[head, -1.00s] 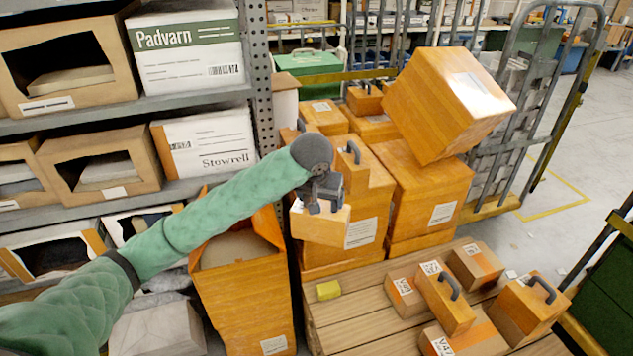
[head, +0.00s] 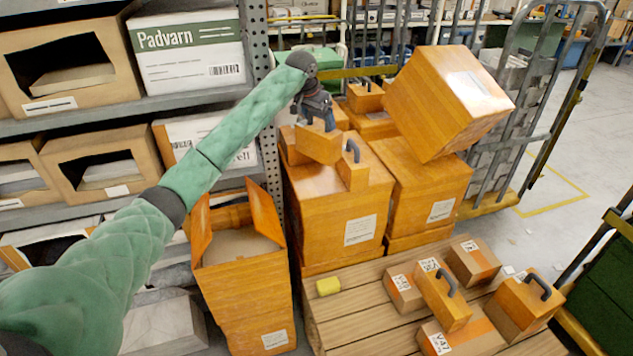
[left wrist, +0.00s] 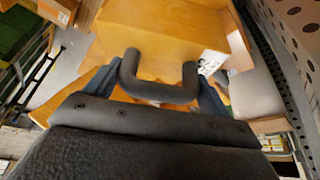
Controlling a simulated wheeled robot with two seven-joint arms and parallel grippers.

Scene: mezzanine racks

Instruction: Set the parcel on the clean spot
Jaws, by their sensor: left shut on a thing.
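My left gripper (head: 315,108) is shut on the dark handle of a small orange-brown parcel (head: 318,146). The parcel hangs over the back left of a large box (head: 328,205) in the stack; I cannot tell whether it touches the top. In the left wrist view the dark curved handle (left wrist: 160,92) lies between the fingers, with orange-brown surface behind it. A small handled box (head: 353,172) stands close to its right on the same large box. I cannot pick out a clean spot for certain. My right gripper is not in view.
A large tilted box (head: 440,105) leans on top of the right stack. A wooden pallet (head: 350,320) in front holds several boxes and a yellow block (head: 328,286), with bare planks at its left. An open-flapped box (head: 245,300) stands left of it. Shelving (head: 190,105) is at left.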

